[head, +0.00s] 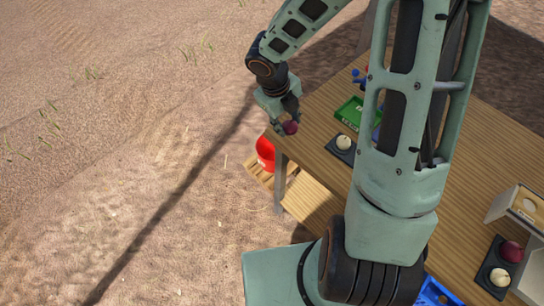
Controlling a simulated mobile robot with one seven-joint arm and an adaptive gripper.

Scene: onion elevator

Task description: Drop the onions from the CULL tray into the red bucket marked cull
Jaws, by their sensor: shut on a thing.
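My gripper (285,121) is shut on a red onion (290,128), just off the table's left edge. The red bucket (265,153) stands below and to the left of it, on a wooden pallet by the table leg; its marking is not visible. A dark tray (332,150) on the table holds a pale onion (343,142); my arm hides part of that area. Another dark tray (485,277) at the lower right holds a red onion (511,251) and a pale onion (499,277). I cannot read which tray is marked CULL.
A green tray (350,111) with a label too small to read lies on the wooden table (315,112), with a blue object (359,76) behind it. A pale box (520,208) stands at the right. A blue crate (436,292) shows at the bottom. Bare ground lies left.

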